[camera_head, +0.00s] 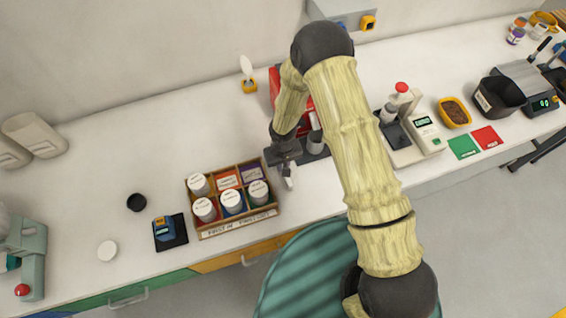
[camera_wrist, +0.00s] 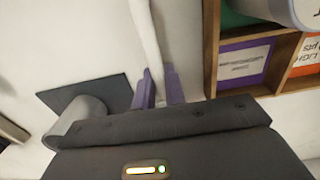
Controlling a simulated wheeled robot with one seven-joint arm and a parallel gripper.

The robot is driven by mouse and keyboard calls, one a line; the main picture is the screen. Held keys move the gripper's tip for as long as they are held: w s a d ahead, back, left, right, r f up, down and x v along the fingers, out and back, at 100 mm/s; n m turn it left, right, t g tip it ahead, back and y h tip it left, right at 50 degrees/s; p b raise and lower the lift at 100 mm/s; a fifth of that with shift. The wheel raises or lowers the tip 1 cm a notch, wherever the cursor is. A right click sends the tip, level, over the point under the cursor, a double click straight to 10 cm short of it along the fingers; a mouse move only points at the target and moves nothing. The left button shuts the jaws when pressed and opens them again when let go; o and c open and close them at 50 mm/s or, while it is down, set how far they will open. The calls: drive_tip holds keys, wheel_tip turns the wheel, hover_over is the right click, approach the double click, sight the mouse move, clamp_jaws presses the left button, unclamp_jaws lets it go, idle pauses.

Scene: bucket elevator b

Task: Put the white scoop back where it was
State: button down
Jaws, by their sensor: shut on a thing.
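My gripper (camera_head: 287,168) is shut on a slim white piece, which I take to be the white scoop (camera_head: 291,182). In the wrist view, its long pale handle (camera_wrist: 147,40) runs up from between the two purple fingertips (camera_wrist: 160,88). The far end of the scoop is out of the wrist picture. My gripper hangs just right of the wooden box and in front of the red machine. A white spoon-shaped piece (camera_head: 246,66) stands upright on a small yellow block (camera_head: 249,86) near the wall.
The wooden box (camera_head: 238,230) with labelled compartments and lidded jars stands left of my gripper; its edge shows in the wrist view (camera_wrist: 211,45). A red machine (camera_head: 275,88) is partly behind my arm. A grey cup (camera_wrist: 76,118) is close by.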

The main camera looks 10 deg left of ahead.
drive_tip(key=shift+f, duration=0.2)
drive_tip(key=c, duration=1.5)
unclamp_jaws()
drive_tip(key=shift+o, duration=0.2)
drive_tip(key=shift+r, duration=0.1)
wheel_tip(320, 180, up, 12)
drive_tip(key=b, duration=0.3)
drive_tip(key=shift+b, duration=0.35)
drive_tip(key=shift+d, duration=0.1)
